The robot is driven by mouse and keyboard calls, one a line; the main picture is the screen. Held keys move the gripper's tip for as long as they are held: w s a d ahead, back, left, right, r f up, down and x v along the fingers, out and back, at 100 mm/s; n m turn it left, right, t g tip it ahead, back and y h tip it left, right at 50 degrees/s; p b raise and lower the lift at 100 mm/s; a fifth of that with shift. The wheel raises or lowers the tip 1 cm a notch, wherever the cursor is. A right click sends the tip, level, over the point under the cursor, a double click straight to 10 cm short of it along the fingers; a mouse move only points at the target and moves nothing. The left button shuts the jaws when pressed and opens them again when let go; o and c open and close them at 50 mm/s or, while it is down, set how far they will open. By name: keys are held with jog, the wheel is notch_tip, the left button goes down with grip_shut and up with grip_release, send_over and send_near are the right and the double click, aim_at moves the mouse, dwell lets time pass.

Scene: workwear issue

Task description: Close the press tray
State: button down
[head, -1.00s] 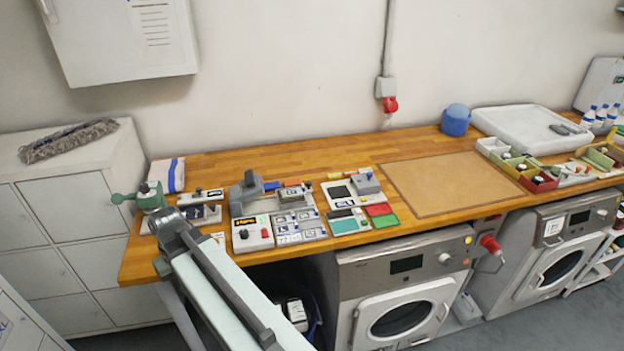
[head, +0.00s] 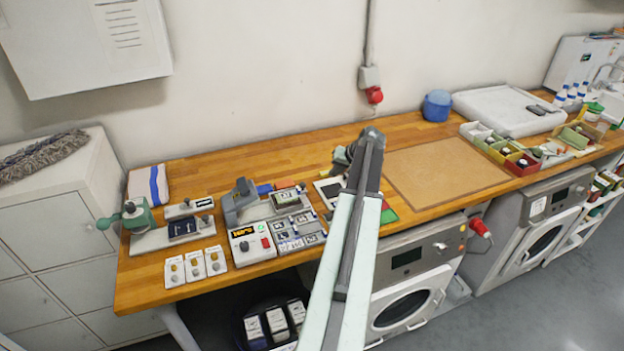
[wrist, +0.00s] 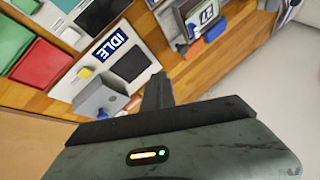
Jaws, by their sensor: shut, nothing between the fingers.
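My gripper (head: 341,164) is at the back of the white panel with the IDLE label, near the middle of the counter. In the wrist view its dark fingers (wrist: 157,91) are together and empty, pointing at the wooden top. A grey press-like device (head: 238,203) with a blue part stands left of my gripper. Farther left is a green-headed device (head: 133,213) with a grey base and a dark inset (head: 183,228). I cannot tell which part is the press tray, or how far open it is. My arm hides part of the white panel.
A display box (head: 250,242) and a grey button panel (head: 297,232) lie left of my arm. In the wrist view, a grey box (wrist: 97,98) sits close beside my fingers. A brown mat (head: 445,178) lies clear at right. A blue container (head: 437,105) stands behind it.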

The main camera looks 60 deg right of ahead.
jog(key=b+x, duration=0.8)
jog(key=x, duration=0.3)
jog(key=shift+a+f+b, duration=0.15)
jog(key=shift+b, duration=0.25)
jog(key=shift+w+a+r+p, duration=0.2)
jog(key=shift+w+a, duration=0.15)
jog(key=shift+w, duration=0.15)
jog(key=shift+w+a+r+p, duration=0.15)
jog(key=shift+w+a, duration=0.2)
jog(key=shift+w, duration=0.2)
jog(key=shift+w+a, duration=0.25)
jog(key=shift+w, duration=0.3)
jog(key=shift+s, duration=0.1)
